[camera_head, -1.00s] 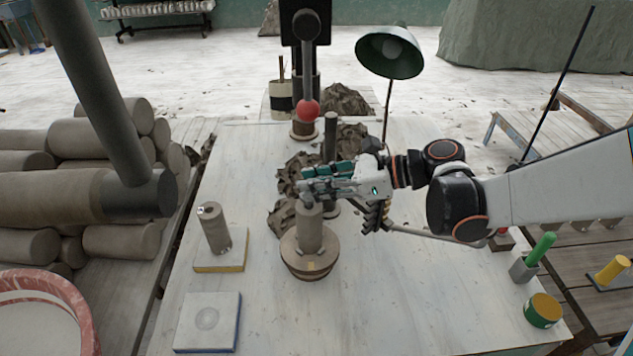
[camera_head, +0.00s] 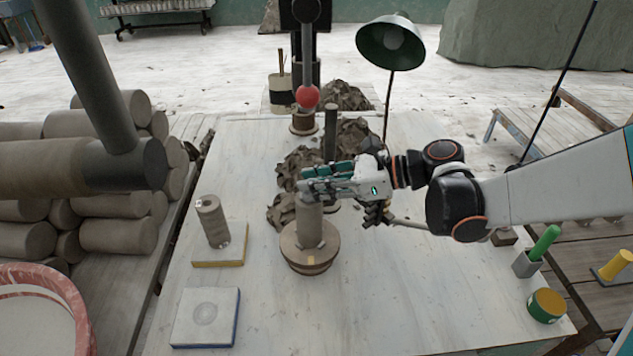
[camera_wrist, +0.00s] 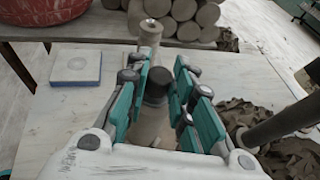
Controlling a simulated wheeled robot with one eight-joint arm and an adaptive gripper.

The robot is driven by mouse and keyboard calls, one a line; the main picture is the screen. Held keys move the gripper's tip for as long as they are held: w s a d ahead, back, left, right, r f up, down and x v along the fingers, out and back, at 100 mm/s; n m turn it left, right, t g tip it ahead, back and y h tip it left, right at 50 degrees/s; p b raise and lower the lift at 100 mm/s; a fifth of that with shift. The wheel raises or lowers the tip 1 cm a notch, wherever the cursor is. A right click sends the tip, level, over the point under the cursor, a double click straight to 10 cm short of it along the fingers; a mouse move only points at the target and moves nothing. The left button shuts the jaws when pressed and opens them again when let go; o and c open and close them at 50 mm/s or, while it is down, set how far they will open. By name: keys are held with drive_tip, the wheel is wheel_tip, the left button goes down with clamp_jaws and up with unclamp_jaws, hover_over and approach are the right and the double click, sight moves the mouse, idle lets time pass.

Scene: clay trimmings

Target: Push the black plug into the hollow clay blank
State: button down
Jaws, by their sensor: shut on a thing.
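The clay blank (camera_head: 309,228) is a grey-brown cylinder standing upright on a round wooden wheel head (camera_head: 309,262). My gripper (camera_head: 312,180) reaches in from the right, with its teal-padded fingers at the top of the blank. In the wrist view, the black plug (camera_wrist: 158,80) is between the two fingers, and my gripper (camera_wrist: 165,90) is shut on it. The plug is over the blank, whose pale clay (camera_wrist: 152,125) shows just below it. The blank's rim is hidden by the fingers, and I cannot tell how deep the plug sits.
Another clay cylinder (camera_head: 213,222) stands on a yellow-edged board (camera_head: 203,256) at left. A blue-edged slab (camera_head: 205,318) lies in front. Clay trimmings (camera_head: 297,168), a dark post (camera_head: 330,128) and a lamp (camera_head: 391,42) are behind.

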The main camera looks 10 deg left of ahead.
drive_tip(key=shift+f, duration=0.15)
drive_tip(key=c, duration=1.3)
unclamp_jaws()
drive_tip(key=v, duration=1.2)
